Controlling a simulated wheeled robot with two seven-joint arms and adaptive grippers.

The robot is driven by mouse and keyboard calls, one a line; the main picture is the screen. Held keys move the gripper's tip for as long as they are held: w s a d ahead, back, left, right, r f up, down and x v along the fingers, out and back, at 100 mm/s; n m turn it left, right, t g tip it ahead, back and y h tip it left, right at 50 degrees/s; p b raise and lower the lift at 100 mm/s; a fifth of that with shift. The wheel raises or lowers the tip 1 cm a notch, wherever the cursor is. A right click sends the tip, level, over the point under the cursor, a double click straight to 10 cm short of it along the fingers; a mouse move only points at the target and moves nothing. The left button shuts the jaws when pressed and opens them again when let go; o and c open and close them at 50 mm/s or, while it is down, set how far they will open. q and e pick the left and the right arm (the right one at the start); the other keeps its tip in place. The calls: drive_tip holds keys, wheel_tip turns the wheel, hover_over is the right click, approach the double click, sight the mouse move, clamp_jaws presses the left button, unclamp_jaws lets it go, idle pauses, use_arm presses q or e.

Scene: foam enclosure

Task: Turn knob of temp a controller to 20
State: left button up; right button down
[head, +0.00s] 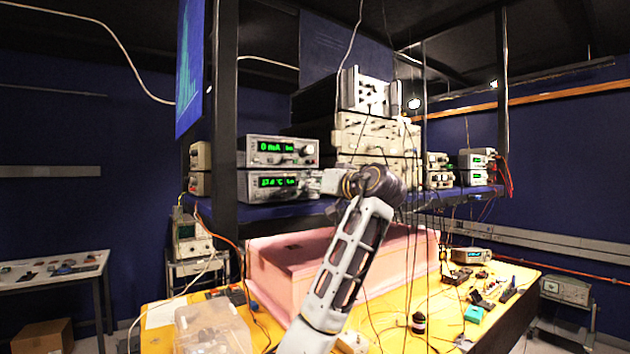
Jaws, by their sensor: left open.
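The temperature controller (262,194) is the lower of two stacked silver units on the shelf, left of centre. Its green display (277,182) shows a reading in °C; the digits look like the low tens but are too small to read surely. My left gripper (318,183) is at the right end of the controller's front, where its knob would be. The gripper is open, and it and the wrist hide the knob. I cannot tell whether the fingers touch the knob. My right gripper is not in view.
A similar unit reading 0 mA (278,150) sits directly on top of the controller. More instruments (375,135) are stacked to the right, with hanging cables. Below the shelf, a pink foam box (285,262) stands on a cluttered yellow table (155,338). A dark post (227,110) rises left of the units.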

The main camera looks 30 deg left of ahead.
use_arm(q)
drive_tip(key=shift+w+a, duration=0.15)
drive_tip(key=shift+a, duration=0.1)
clamp_jaws()
idle(0.5)
